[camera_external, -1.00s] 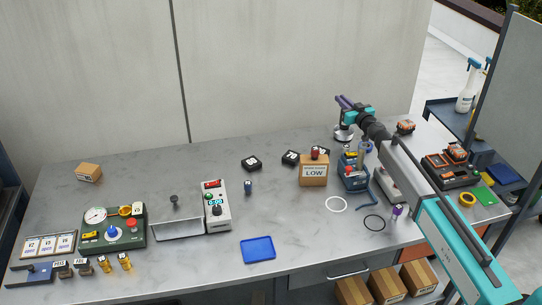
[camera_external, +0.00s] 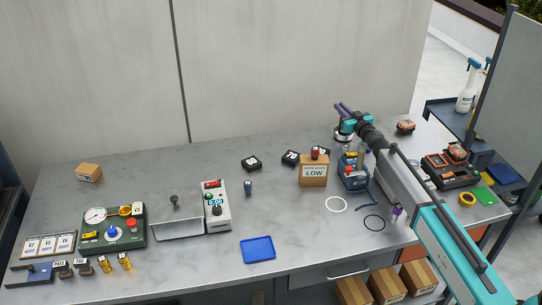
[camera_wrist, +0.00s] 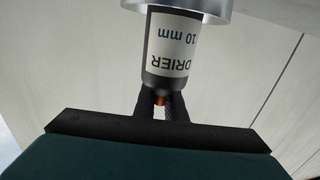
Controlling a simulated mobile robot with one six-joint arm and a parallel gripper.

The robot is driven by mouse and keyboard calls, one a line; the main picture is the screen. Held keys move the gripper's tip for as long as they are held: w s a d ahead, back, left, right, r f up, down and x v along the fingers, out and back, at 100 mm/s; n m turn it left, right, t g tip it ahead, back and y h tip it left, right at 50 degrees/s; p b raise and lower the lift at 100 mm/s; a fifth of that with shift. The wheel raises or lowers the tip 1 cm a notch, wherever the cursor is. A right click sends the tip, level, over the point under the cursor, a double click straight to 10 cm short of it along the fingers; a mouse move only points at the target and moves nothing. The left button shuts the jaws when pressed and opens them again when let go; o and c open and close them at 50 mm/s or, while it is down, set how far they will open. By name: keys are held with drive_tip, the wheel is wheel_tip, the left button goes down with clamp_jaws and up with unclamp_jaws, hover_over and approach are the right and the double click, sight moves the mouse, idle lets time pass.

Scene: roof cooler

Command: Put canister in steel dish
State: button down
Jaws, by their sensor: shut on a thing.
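The canister (camera_wrist: 168,55), a dark cylinder with a white DRIER label and a copper end, fills the middle of the wrist view, its print upside down. My gripper (camera_wrist: 161,103) is shut on its copper end. A shiny, wider rim covers the canister's far end; I cannot tell whether it is part of it. In the external view my gripper (camera_external: 346,128) is at the back right of the bench, where my wrist hides much of the canister. A rectangular steel dish (camera_external: 178,230) lies left of centre, beside a grey box with a digital display, far from my gripper.
A LOW carton (camera_external: 313,171) and a blue tool holder (camera_external: 354,173) stand near my arm. Black blocks (camera_external: 251,163) lie toward the back. A blue tray (camera_external: 258,249) lies at the front and a green gauge panel (camera_external: 113,228) at left. The bench middle is mostly clear.

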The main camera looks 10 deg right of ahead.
drive_tip(key=shift+f, duration=0.1)
drive_tip(key=c, duration=1.8)
unclamp_jaws()
drive_tip(key=shift+r, duration=0.2)
drive_tip(key=shift+s+d+p, duration=0.15)
drive_tip(key=shift+s+d, duration=0.05)
drive_tip(key=shift+s, duration=1.05)
drive_tip(key=shift+s+d+p, duration=0.1)
drive_tip(key=shift+s+d, duration=0.1)
drive_tip(key=shift+s, duration=1.05)
drive_tip(key=shift+s+d+p, duration=0.15)
drive_tip(key=shift+s+d, duration=0.05)
drive_tip(key=shift+s, duration=1.05)
